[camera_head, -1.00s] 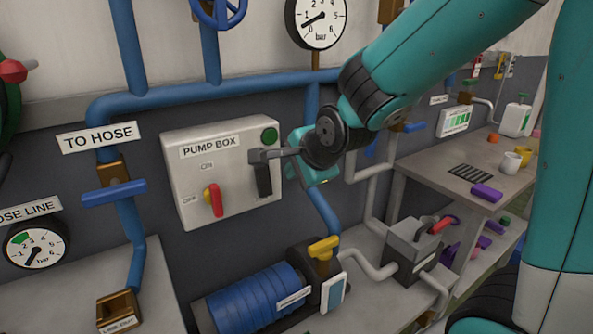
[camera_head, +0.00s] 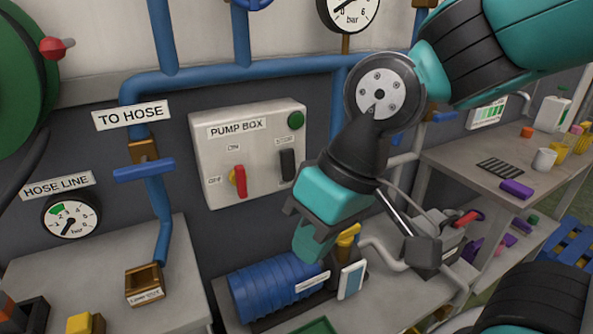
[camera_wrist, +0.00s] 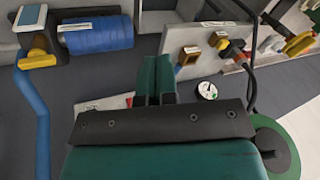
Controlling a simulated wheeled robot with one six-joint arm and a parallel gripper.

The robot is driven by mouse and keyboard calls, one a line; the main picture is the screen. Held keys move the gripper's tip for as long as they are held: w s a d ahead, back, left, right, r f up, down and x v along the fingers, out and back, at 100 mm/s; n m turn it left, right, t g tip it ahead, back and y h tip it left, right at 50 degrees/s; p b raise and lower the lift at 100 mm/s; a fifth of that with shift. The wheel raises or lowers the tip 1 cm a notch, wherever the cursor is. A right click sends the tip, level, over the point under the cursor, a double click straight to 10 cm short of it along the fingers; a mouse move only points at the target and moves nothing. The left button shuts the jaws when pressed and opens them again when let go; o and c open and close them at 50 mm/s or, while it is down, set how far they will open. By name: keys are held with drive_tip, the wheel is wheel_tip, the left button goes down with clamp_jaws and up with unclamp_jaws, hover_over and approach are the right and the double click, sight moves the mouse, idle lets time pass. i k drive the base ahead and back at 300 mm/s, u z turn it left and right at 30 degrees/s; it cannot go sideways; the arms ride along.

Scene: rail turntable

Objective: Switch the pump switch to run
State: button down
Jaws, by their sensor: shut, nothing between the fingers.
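The pump box (camera_head: 221,160) is on the wall in the head view. Its black switch handle (camera_head: 287,165) stands about upright under a small label too blurred to read surely. A red and yellow knob (camera_head: 239,181) sits to its left, nearly upright, with ON above and OFF at left. A dark green round lamp or button (camera_head: 296,120) is at the top right corner. My gripper (camera_head: 308,252) is shut and empty, pointing down below and right of the box, apart from the switch. Its fingers also show closed in the wrist view (camera_wrist: 155,80).
The blue pump (camera_head: 265,288) with its yellow handle (camera_head: 348,236) lies just under my gripper. A grey box with a red lever (camera_head: 466,219) stands to the right. The blue valve handle (camera_head: 144,168) and hose gauge (camera_head: 71,216) are at left. A table (camera_head: 455,165) is at right.

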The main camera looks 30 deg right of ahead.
sight(287, 157)
drive_tip(key=k, duration=0.5)
drive_tip(key=u, duration=1.1)
drive_tip(key=i, duration=0.75)
drive_tip(key=z, duration=1.1)
